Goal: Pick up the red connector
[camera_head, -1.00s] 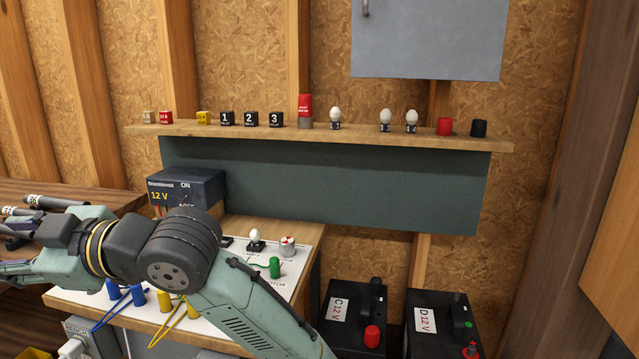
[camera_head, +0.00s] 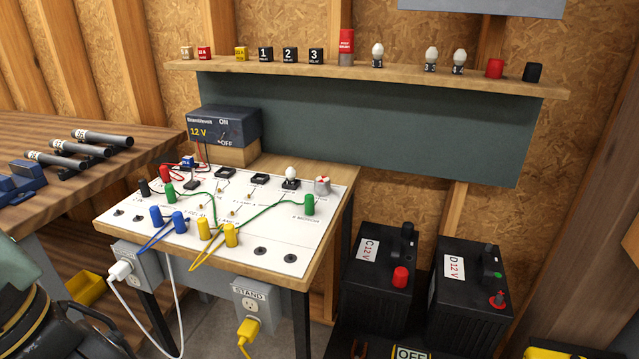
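A red connector (camera_head: 165,172) stands at the back left of the white circuit board (camera_head: 262,258), close to a black connector (camera_head: 144,188) and a green one (camera_head: 170,193). Another red cylindrical piece (camera_head: 495,68) stands on the wall shelf beside a black one (camera_head: 533,72). A red cap (camera_head: 400,277) is on top of battery C (camera_head: 376,305). Which of these is the task's red connector I cannot tell. Only part of my arm shows, at the lower left edge; my gripper is out of view.
The shelf (camera_head: 300,77) also holds numbered black blocks, bulbs and a red-and-grey cylinder (camera_head: 346,46). A 12 V supply (camera_head: 224,125) stands behind the board. Blue (camera_head: 156,217) and yellow connectors (camera_head: 203,228) with wires sit at the board's front. Battery D (camera_head: 464,300) stands right of battery C.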

